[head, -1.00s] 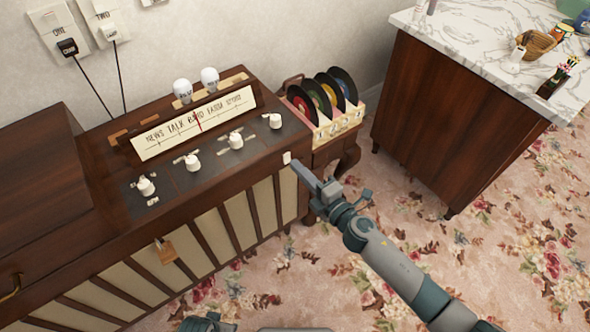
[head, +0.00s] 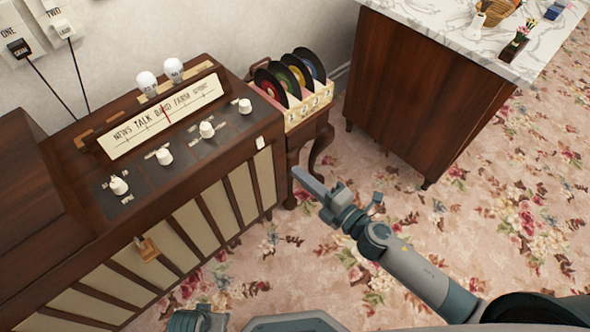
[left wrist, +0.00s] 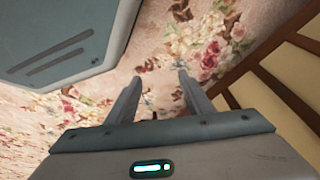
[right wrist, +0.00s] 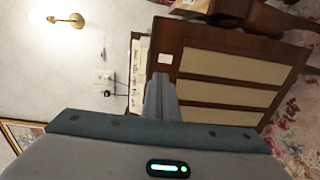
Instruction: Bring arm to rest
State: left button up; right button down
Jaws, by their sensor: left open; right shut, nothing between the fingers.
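My right arm reaches in from the lower right of the head view. Its gripper (head: 307,181) is shut and empty, held in front of the radio cabinet's right end and apart from it. In the right wrist view the shut fingers (right wrist: 161,97) show with the cabinet (right wrist: 235,80) beyond them. My left gripper is open and empty in the left wrist view (left wrist: 155,95), with floral carpet beyond its fingers. In the head view only part of my left arm shows at the bottom edge.
The wooden radio cabinet (head: 183,215) with white knobs stands at left. A record rack (head: 308,108) sits on a small table beside it. A marble-topped cabinet (head: 425,95) stands at the upper right. The carpet (head: 350,265) between them is clear.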

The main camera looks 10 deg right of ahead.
pick_arm(q)
jog(key=shift+s+f, duration=0.15)
jog(key=shift+s, duration=0.35)
pick_arm(e)
jog(key=s+d+f+m+g+h+p, duration=0.25)
jog(key=d+f+m+h, duration=0.2)
jog(key=f+m, duration=0.4)
jog(key=s+d+f+m+g+h+p, duration=0.1)
jog(key=s+d+f+m+h+p, duration=0.15)
jog(key=d+f+m, duration=0.65)
pick_arm(q)
jog(key=d+f+t, duration=0.1)
jog(key=w+f+p, duration=0.1)
jog(key=w+d+f+t, duration=0.1)
jog(key=shift+d+f+t+h, duration=0.3)
jog(key=shift+d+f+h, duration=0.05)
jog(key=shift+f+h, duration=0.05)
pick_arm(e)
jog(key=s+a+f+m+g+h, duration=0.1)
jog(key=s+f+m+g, duration=0.4)
jog(key=s+f, duration=1.3)
jog(key=shift+s+a+f+h, duration=0.15)
jog(key=shift+s+a+h, duration=0.2)
jog(key=shift+s+h, duration=0.45)
jog(key=shift+m, duration=0.25)
